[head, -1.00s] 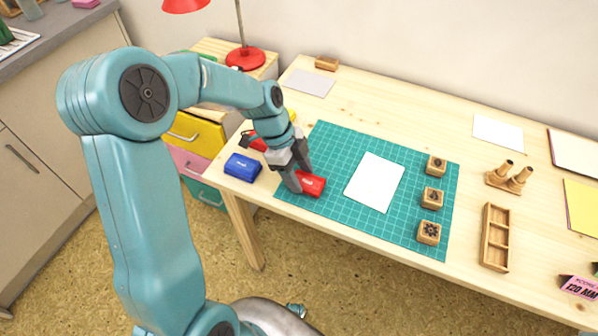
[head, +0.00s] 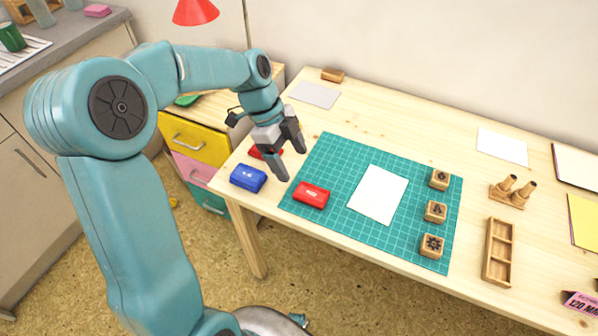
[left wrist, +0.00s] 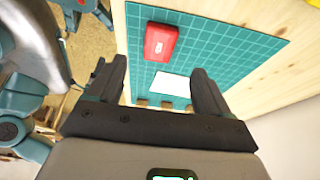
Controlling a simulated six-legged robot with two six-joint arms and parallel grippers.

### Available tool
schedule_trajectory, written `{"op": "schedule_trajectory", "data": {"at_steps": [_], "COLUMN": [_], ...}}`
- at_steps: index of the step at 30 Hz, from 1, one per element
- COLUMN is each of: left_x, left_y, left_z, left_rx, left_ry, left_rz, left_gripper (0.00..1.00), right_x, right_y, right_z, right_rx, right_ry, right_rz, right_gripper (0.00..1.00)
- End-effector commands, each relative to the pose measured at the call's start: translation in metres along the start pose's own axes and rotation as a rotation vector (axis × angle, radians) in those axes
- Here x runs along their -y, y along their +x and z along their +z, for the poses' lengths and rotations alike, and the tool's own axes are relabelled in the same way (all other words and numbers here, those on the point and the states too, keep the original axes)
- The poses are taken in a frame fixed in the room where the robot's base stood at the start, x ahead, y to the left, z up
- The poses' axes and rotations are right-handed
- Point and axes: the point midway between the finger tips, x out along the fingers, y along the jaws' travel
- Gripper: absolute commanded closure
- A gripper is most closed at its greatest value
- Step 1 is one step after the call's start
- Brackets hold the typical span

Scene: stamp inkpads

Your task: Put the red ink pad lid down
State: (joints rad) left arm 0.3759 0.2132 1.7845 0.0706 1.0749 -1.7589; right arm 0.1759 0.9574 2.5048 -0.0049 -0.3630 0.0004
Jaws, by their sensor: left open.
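A red ink pad piece with a white label, which looks like the lid (head: 311,194), lies flat on the left part of the green cutting mat (head: 335,150). It also shows in the left wrist view (left wrist: 160,42). A second red piece (head: 256,153) lies on the table behind my left gripper, partly hidden by it; I cannot tell its full shape. My left gripper (head: 290,162) is open and empty, raised above the table, up and to the left of the lid and apart from it. Its two fingers show in the left wrist view (left wrist: 157,68). My right gripper is not in view.
A blue ink pad (head: 248,178) sits near the table's left front edge. A white paper (head: 377,195) and several wooden stamps (head: 435,211) are on the mat. A wooden tray (head: 497,252) and a two-handled stamp stand (head: 510,191) are to the right.

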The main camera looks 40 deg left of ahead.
Motion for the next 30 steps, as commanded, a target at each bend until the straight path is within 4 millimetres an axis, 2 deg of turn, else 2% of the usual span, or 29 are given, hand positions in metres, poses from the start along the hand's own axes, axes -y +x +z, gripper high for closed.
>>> {"op": "schedule_trajectory", "data": {"at_steps": [3, 7, 30], "left_x": [0.000, 0.000, -0.001], "left_y": [-0.020, -0.029, -0.031], "left_z": [0.000, 0.000, 0.000], "left_rx": [0.000, 0.000, 0.000], "left_ry": [-0.001, 0.000, 0.000], "left_rz": [-0.002, 0.000, 0.000], "left_gripper": [0.20, 0.20, 0.20], "right_x": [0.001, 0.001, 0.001], "right_y": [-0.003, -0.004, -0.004], "right_z": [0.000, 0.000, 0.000], "right_rx": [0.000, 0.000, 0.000], "right_ry": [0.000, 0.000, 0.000], "right_rz": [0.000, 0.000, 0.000], "right_gripper": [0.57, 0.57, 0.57]}}
